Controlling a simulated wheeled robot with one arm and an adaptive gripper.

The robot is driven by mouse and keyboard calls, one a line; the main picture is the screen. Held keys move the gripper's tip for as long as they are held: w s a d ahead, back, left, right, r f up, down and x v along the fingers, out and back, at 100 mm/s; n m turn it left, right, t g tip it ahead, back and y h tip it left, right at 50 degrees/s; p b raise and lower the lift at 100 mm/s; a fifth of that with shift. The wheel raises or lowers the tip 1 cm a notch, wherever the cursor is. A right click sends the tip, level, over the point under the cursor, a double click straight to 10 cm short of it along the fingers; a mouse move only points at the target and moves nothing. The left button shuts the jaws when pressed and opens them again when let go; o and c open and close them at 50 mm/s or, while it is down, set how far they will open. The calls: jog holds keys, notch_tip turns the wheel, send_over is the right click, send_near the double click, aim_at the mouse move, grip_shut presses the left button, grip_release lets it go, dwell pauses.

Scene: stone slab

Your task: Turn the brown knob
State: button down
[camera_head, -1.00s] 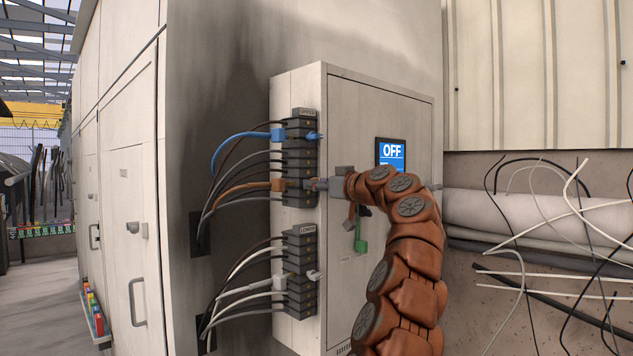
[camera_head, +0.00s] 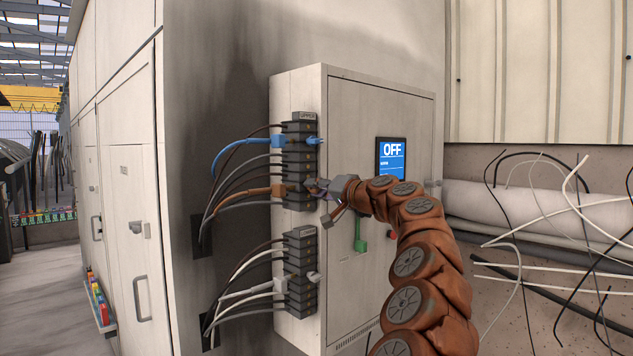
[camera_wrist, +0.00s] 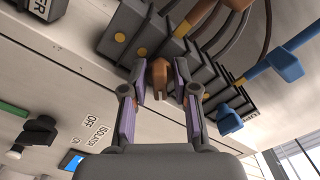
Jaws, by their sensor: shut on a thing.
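The brown knob (camera_wrist: 159,74) sits on the front of the upper dark terminal block (camera_head: 298,162). In the wrist view it lies between the two purple-padded fingers of my gripper (camera_wrist: 159,82), which is shut on it. In the head view my gripper (camera_head: 316,187) reaches the block from the right, and its fingers mostly hide the knob. A brown plug and cable (camera_head: 279,190) enter the block's left side at the same height.
A blue knob (camera_head: 314,140) is above, with a blue cable plug (camera_head: 278,136) opposite. A lower terminal block (camera_head: 301,265) is below. The cabinet door carries a screen reading OFF (camera_head: 391,160) and a green handle (camera_head: 360,238). Loose cables (camera_head: 560,260) hang at right.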

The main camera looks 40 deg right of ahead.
jog(key=m+p, duration=0.3)
jog(key=m, duration=0.1)
jog(key=shift+r, duration=0.25)
jog(key=shift+f+m+p, duration=0.2)
jog(key=shift+m+p, duration=0.5)
jog(key=shift+m, duration=0.4)
jog(key=c, duration=1.2)
grip_release()
jog(key=s, duration=1.2)
jog(key=shift+a, duration=0.1)
